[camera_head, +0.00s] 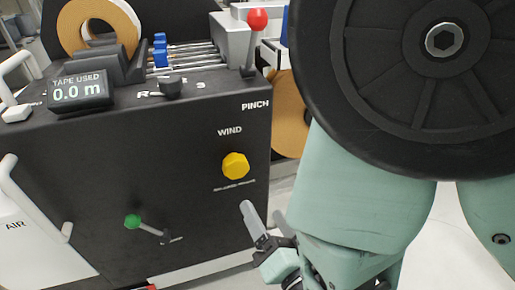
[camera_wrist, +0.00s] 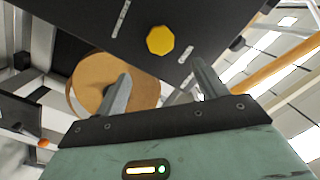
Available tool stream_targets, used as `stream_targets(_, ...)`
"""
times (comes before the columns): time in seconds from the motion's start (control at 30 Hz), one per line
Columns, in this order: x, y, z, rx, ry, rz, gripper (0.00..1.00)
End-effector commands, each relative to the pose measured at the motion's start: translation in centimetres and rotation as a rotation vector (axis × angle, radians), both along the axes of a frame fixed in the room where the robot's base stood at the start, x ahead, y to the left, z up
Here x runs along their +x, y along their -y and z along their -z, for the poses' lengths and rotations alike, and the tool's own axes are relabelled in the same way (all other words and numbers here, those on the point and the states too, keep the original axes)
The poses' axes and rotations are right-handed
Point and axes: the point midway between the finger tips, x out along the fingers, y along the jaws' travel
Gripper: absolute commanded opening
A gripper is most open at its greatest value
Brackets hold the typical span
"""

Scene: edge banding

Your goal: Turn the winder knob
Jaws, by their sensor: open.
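The yellow winder knob (camera_head: 235,165) sits on the front of the black machine panel (camera_head: 100,170), under the label WIND. In the wrist view the yellow knob (camera_wrist: 160,40) shows beyond the fingertips, roughly between them and a little above. My gripper (camera_wrist: 158,75) is open and empty, its two grey fingers apart. In the head view my gripper (camera_head: 252,222) is just below and right of the knob, and it does not appear to touch it. One finger shows clearly there; the other is mostly hidden.
A red-balled lever (camera_head: 257,20) marked PINCH stands above the knob. A green-knobbed crank (camera_head: 133,222) is low on the panel. A display (camera_head: 78,92) reads TAPE USED 0.0 m. A tan tape roll (camera_head: 290,115) is behind the panel's right edge. White handles (camera_head: 32,200) are at left.

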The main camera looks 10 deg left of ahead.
Motion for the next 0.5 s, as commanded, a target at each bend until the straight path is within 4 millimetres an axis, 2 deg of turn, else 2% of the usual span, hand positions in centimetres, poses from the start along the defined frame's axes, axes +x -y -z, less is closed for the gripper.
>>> stream_targets(0.2,3.8,-2.9,-0.2,0.003,0.004,0.0,0.71)
stream_targets(0.5,8.4,-6.4,-0.1,0.002,0.004,0.0,0.71)
